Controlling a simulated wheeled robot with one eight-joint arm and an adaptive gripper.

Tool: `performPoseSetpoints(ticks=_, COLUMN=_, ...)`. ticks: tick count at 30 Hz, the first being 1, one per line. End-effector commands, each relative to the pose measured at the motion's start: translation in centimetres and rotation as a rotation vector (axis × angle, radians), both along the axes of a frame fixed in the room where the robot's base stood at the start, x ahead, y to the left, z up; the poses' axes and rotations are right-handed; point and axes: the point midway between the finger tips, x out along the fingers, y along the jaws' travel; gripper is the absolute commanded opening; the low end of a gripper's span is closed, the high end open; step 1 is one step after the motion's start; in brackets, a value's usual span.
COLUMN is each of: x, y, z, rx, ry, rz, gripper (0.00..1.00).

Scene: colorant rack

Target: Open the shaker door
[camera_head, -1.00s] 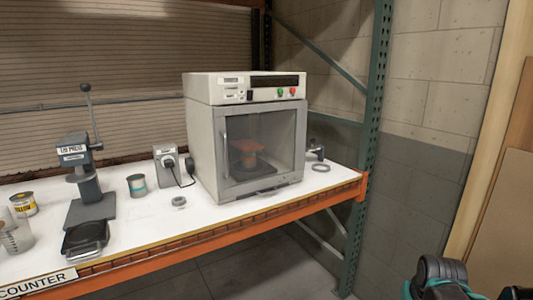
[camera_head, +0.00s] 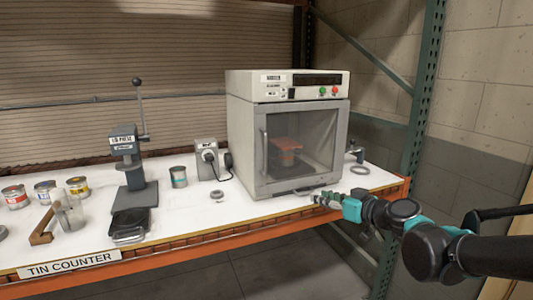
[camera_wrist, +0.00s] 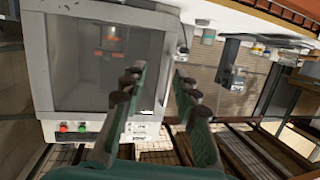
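The shaker (camera_head: 315,87) is a white box on the counter with a framed, glazed door (camera_head: 303,145). The door is shut, and a red-topped can (camera_head: 287,150) shows dimly behind the glass. A vertical handle (camera_head: 265,153) runs along the door's left edge. My gripper (camera_head: 318,199) is low in front of the door's bottom right part, apart from the handle. In the wrist view the shaker appears upside down, with the door (camera_wrist: 95,65) at the left. My gripper's fingers (camera_wrist: 158,90) are spread with nothing between them. The handle is not clear there.
The counter (camera_head: 190,205) has an orange front beam. A green rack post (camera_head: 424,100) rises at the right.

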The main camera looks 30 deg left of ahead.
Motion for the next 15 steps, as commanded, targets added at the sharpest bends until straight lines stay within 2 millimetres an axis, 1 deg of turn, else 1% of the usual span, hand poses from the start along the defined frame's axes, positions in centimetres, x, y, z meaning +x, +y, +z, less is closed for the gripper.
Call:
performPoseSetpoints(ticks=1, x=-0.2, y=2.3, z=1.9, rx=0.041, ry=-0.039, rz=0.02, gripper=0.3)
performPoseSetpoints(ticks=3, x=-0.2, y=4.5, z=4.1, rx=0.09, ry=-0.088, rz=0.026, gripper=0.3)
performPoseSetpoints(ticks=6, x=-0.2, y=6.6, z=6.2, rx=0.134, ry=-0.13, rz=0.022, gripper=0.3)
performPoseSetpoints(ticks=9, x=-0.2, y=7.8, z=7.2, rx=0.155, ry=-0.151, rz=0.016, gripper=0.3)
performPoseSetpoints(ticks=15, x=0.2, y=9.0, z=7.7, rx=0.163, ry=-0.161, rz=0.011, gripper=0.3)
